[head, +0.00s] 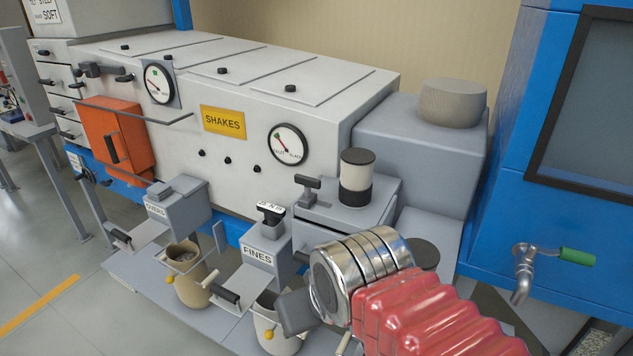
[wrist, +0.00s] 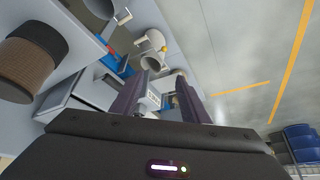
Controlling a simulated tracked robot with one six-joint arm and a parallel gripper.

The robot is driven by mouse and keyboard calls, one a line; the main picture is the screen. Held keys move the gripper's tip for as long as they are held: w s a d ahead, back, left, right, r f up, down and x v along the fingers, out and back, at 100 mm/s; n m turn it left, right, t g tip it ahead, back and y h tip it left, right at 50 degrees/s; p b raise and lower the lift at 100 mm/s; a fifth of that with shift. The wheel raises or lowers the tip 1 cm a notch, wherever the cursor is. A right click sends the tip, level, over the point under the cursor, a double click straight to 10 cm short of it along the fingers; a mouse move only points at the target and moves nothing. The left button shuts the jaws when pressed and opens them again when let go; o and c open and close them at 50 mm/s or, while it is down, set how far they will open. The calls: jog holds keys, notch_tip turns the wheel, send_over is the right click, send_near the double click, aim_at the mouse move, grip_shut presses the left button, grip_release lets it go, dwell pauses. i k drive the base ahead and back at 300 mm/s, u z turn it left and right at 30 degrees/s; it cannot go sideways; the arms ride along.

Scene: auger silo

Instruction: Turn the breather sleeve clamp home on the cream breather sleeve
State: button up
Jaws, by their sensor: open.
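The cream breather sleeve (head: 357,176) stands upright on a grey housing right of centre in the head view, with a dark cap on top. A black band (head: 356,196) rings its lower part and looks like the clamp; how tight it sits I cannot tell. My gripper (head: 293,312) is low and in front of the sleeve, apart from it, beyond chrome rings and red bellows that are mine. In the wrist view my gripper (wrist: 163,80) has two dark fingers spread apart with nothing held. I cannot pick out the sleeve surely in the wrist view.
A T-handle (head: 308,187) stands just left of the sleeve. The FINES spout (head: 262,250) and a cream bucket (head: 275,325) are close to my gripper. A tap with a green handle (head: 577,255) is at right. A brown, dark-capped cylinder (wrist: 30,70) shows in the wrist view.

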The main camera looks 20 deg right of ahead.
aim_at(307, 183)
jog(key=k, duration=1.1)
jog(key=u, duration=0.35)
jog(key=i, duration=1.95)
jog(key=z, duration=0.35)
